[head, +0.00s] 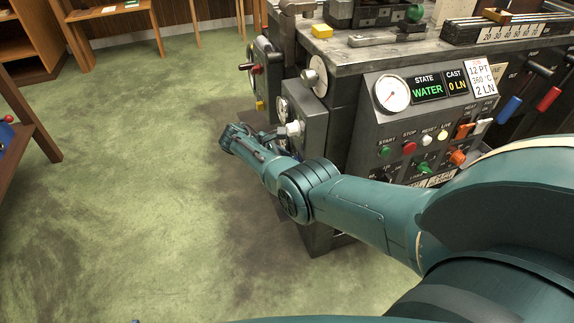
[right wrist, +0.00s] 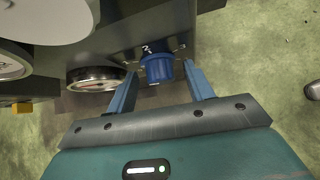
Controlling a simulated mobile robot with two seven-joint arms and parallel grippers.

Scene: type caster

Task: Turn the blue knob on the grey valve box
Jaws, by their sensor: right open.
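The blue knob (right wrist: 158,68) shows in the right wrist view on the face of a grey box (right wrist: 140,32), with a white "2" mark beside it. My right gripper (right wrist: 160,76) is open, with one blue finger on each side of the knob and small gaps visible. I cannot tell whether either finger touches it. In the head view my right arm reaches left past a grey box (head: 312,128) on the machine's side, with its hand (head: 232,140) low beyond it. The knob cannot be made out in the head view. My left gripper is not in view.
A round gauge (right wrist: 95,78) sits left of the knob, and a large pale round part (right wrist: 52,18) is further left. The machine's control panel (head: 425,115) with a dial and buttons stands at right. Green floor (head: 120,200) is clear at left.

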